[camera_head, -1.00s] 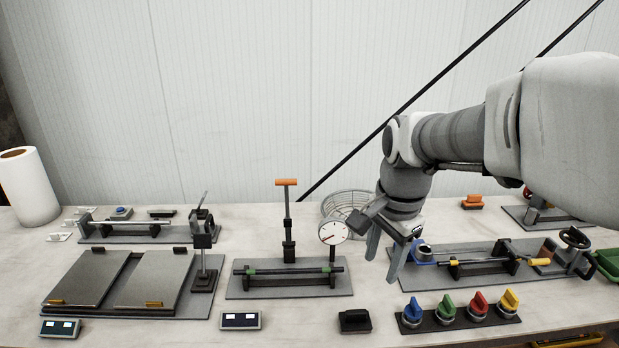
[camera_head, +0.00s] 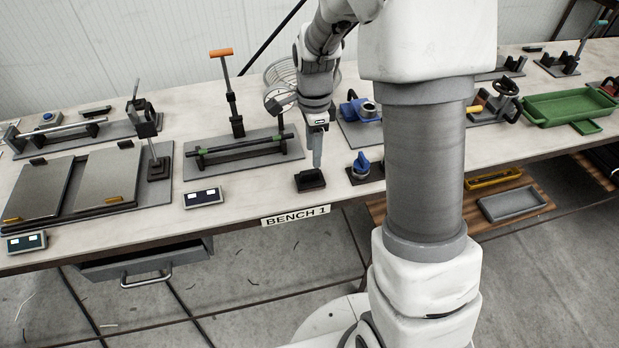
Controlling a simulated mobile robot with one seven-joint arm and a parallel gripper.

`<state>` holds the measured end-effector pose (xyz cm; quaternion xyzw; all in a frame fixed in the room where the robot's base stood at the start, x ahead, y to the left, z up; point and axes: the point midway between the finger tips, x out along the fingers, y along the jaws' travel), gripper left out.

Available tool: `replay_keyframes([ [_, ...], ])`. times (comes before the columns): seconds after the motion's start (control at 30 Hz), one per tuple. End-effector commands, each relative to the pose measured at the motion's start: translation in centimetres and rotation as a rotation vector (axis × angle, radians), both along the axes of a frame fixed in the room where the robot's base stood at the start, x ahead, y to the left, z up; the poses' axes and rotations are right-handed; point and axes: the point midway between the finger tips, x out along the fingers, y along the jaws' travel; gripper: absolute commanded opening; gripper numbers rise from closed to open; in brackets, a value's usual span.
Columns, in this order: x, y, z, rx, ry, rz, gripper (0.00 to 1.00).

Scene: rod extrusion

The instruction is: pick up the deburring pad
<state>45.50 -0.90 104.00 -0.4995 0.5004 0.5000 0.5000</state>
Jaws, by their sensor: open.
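A small black block (camera_head: 310,181) near the bench's front edge looks like the deburring pad; its label, if any, is too small to read. My gripper (camera_head: 316,160) hangs pointing down just above and slightly to the right of this block. Its fingers are seen nearly edge-on and overlap, but it is open with nothing visible held. I cannot tell whether a fingertip touches the block.
A display box (camera_head: 203,198) lies left of the block, and a blue-knobbed piece (camera_head: 361,166) stands close on its right. A rod fixture with a dial gauge (camera_head: 279,100) is behind. My arm hides part of the bench at right.

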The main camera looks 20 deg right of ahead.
Motion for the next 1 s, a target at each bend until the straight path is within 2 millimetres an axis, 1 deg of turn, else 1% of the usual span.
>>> replay_keyframes([
  [0.03,-0.1,0.0,-0.9,0.0,0.003,-0.001,0.55],
  [0.1,0.0,0.0,-1.6,0.0,0.002,0.0,0.55],
  [0.27,-0.1,0.1,-2.4,0.0,0.001,0.001,0.55],
  [0.33,-0.2,0.3,-3.1,0.0,0.002,0.002,0.55],
  [0.5,-0.5,1.0,-5.7,0.0,0.004,0.001,0.55],
  [0.6,-0.4,0.9,-6.8,0.0,0.002,0.001,0.55],
  [0.7,-0.4,0.9,-7.3,0.0,0.0,0.0,0.55],
  [0.9,-0.4,0.9,-7.3,0.0,-0.001,0.001,0.55],
  [0.97,-0.4,0.9,-7.3,0.0,-0.001,0.001,0.46],
  [1.0,-0.4,0.9,-7.3,0.0,-0.001,0.001,0.39],
])
